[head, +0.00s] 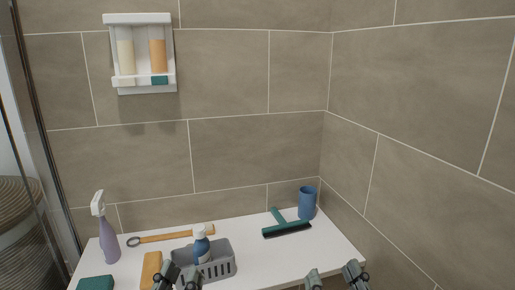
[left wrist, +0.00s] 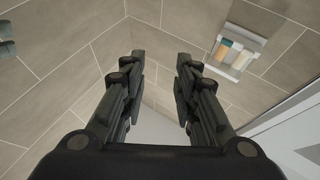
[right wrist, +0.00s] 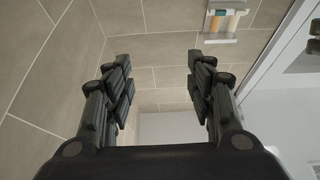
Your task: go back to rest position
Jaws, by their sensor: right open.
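My left gripper (head: 179,276) shows at the bottom edge of the head view, in front of the grey basket. In the left wrist view its fingers (left wrist: 158,78) stand apart with nothing between them. My right gripper (head: 334,278) is at the bottom edge, right of the basket and near the white ledge's right end. In the right wrist view its fingers (right wrist: 162,80) are wide apart and empty. Both grippers point toward the tiled wall.
On the white ledge (head: 255,232) are a purple spray bottle (head: 109,238), a wooden-handled tool (head: 175,235), a grey basket (head: 221,262) with a blue bottle (head: 201,247), a green squeegee (head: 287,228) and a blue cup (head: 307,203). A dispenser rack (head: 143,88) hangs on the wall.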

